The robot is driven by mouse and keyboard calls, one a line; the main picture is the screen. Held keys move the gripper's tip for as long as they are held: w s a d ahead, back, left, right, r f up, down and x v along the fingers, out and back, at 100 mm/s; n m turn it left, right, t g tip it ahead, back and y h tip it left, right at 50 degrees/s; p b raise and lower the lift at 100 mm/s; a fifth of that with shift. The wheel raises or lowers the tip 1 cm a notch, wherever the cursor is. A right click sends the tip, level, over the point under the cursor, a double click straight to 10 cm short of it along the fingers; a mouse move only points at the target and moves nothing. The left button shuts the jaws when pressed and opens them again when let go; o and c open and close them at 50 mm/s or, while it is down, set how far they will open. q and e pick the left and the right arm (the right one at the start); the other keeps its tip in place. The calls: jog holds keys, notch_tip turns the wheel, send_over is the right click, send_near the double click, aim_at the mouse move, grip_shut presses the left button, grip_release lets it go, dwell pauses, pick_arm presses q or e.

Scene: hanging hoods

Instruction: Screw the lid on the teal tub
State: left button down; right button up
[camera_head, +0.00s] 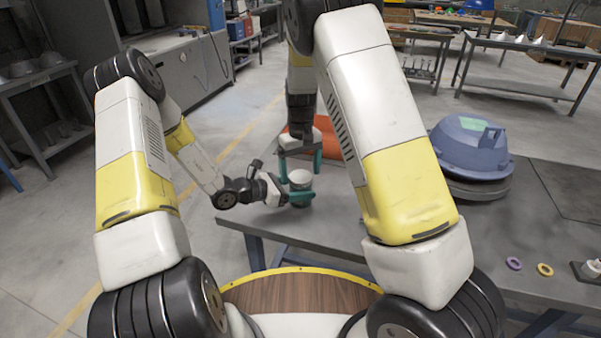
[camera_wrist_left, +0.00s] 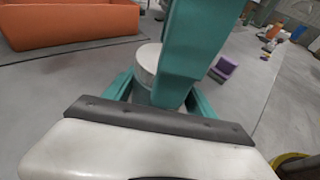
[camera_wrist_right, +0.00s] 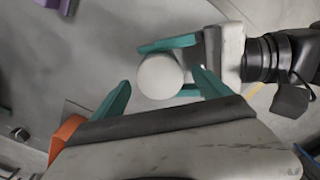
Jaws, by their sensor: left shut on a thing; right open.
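A round white lid (camera_head: 300,176) sits over the tub held at the table's near left corner; the tub's teal body is mostly hidden by teal fingers. The lid also shows in the left wrist view (camera_wrist_left: 149,60) and from above in the right wrist view (camera_wrist_right: 160,77). My left gripper (camera_head: 301,198) is shut on the tub from the left. My right gripper (camera_head: 300,168) points down from above, open, its fingers on either side of the lid. In the right wrist view a gap shows between the lid and the left finger. I cannot tell whether the lid is threaded on.
An orange bin (camera_head: 330,138) stands just behind the grippers. A blue hood shell (camera_head: 470,148) lies at the table's back. A purple ring (camera_head: 513,264) and a yellow ring (camera_head: 545,269) lie at right. A purple object (camera_wrist_left: 226,66) is near the tub.

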notch_tip(320, 180, up, 12)
jog(key=shift+f, duration=0.2)
pick_arm(q)
jog(key=shift+c, duration=1.1)
grip_release()
jog(key=v, duration=0.8)
jog(key=shift+d, duration=0.1)
